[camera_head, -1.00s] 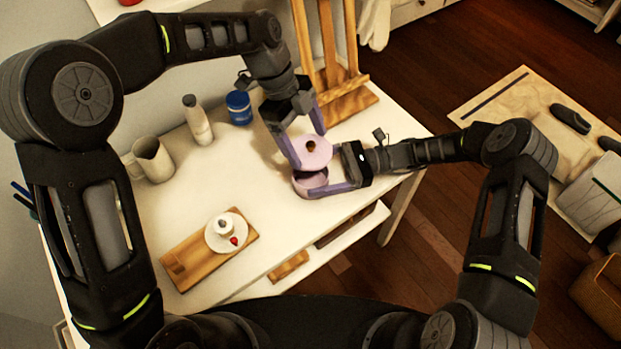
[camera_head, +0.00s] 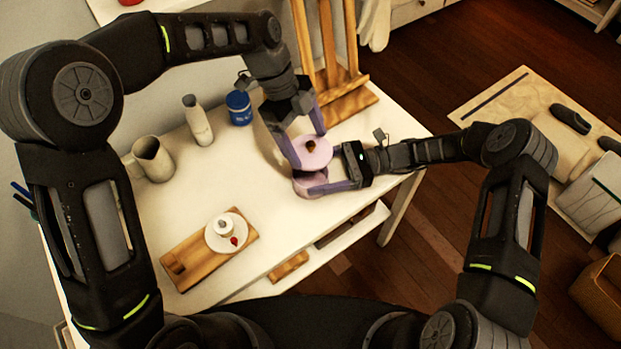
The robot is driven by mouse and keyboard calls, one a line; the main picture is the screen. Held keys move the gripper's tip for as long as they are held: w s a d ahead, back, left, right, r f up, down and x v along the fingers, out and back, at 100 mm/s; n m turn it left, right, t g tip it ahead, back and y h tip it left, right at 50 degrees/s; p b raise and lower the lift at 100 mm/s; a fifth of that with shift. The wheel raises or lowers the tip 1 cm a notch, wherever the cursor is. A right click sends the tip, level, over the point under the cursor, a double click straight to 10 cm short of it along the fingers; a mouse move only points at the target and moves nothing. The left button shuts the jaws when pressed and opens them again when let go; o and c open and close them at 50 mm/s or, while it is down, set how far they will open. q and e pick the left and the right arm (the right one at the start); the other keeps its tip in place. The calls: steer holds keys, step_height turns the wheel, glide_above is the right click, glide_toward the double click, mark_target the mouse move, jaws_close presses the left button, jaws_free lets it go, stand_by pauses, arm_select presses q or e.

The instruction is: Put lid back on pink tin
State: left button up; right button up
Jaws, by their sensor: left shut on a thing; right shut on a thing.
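The pink lid (camera_head: 312,156) is a round disc with a small brown knob. My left gripper (camera_head: 308,148) is shut on it from above, with its purple fingers on either side. The pink tin (camera_head: 309,180) stands on the white table near its right edge, just below the lid in the picture. My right gripper (camera_head: 322,186) is shut on the tin from the right. The lid looks slightly tilted and overlaps the tin's far rim in this view; I cannot tell whether they touch.
On the white table (camera_head: 210,278) stand a grey mug (camera_head: 152,158), a pale bottle (camera_head: 197,120) and a blue jar (camera_head: 239,107). A wooden easel (camera_head: 345,98) is behind the grippers. A wooden board (camera_head: 195,262) with a plate (camera_head: 227,232) lies at the front left.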

mark_target(302, 146)
arm_select(q)
steer(key=shift+f, duration=2.4)
steer(key=shift+f, duration=0.1)
steer(key=shift+f, duration=0.8)
steer(key=shift+s+a+f, duration=0.1)
steer(key=shift+f, duration=0.55)
steer(key=shift+f, duration=0.2)
steer(key=shift+c, duration=1.4)
steer(key=shift+f, duration=0.1)
steer(key=shift+a+f, duration=0.1)
steer(key=shift+a, duration=0.05)
steer(key=shift+r, duration=0.25)
